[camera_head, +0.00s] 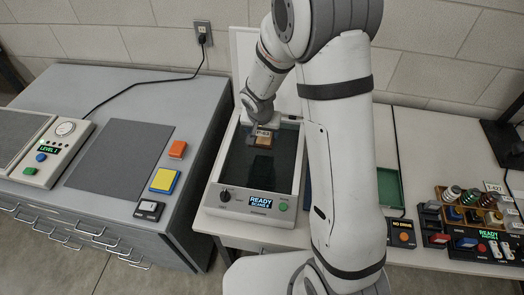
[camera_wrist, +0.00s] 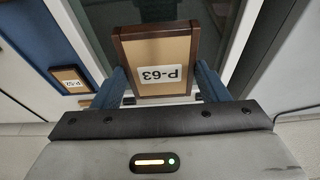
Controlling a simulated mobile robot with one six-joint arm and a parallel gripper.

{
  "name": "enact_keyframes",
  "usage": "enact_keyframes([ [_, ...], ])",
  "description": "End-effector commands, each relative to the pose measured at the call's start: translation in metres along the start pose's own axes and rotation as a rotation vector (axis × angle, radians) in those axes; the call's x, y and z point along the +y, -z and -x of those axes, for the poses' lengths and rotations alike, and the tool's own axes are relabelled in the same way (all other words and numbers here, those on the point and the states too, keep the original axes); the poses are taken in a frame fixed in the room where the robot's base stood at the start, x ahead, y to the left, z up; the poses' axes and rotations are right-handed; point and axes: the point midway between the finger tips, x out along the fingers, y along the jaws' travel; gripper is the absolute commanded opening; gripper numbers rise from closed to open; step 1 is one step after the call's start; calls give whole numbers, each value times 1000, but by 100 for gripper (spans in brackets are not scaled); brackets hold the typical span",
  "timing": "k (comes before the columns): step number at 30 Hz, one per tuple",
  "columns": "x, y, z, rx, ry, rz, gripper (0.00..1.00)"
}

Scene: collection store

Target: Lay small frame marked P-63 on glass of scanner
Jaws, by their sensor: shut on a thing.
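The small brown-rimmed frame P-63 (camera_wrist: 153,92) is between the blue fingers of my gripper (camera_wrist: 161,88), which is shut on it. Its tan face and label show upside down in the wrist view. In the head view the frame (camera_head: 264,142) is over the upper part of the dark scanner glass (camera_head: 257,168), below my gripper (camera_head: 262,127). I cannot tell whether it touches the glass. The white scanner (camera_head: 236,202) has its lid (camera_head: 241,65) raised at the back, and its display reads READY.
A second small frame (camera_wrist: 70,80) lies on a blue surface at the left of the wrist view. A green tray (camera_head: 390,187) and a crowded rack of bottles (camera_head: 478,212) stand right of my arm. A grey cabinet with a dark mat (camera_head: 120,160) stands left.

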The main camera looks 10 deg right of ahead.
Motion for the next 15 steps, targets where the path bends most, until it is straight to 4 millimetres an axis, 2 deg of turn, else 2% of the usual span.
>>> enact_keyframes([
  [1, 0, -5, -13, -6, -2, 2, 44],
  [3, 0, -9, -26, -4, -2, 3, 44],
  [10, 0, -16, -49, -2, 0, 1, 44],
  [15, 0, -23, -74, -2, 0, 2, 44],
])
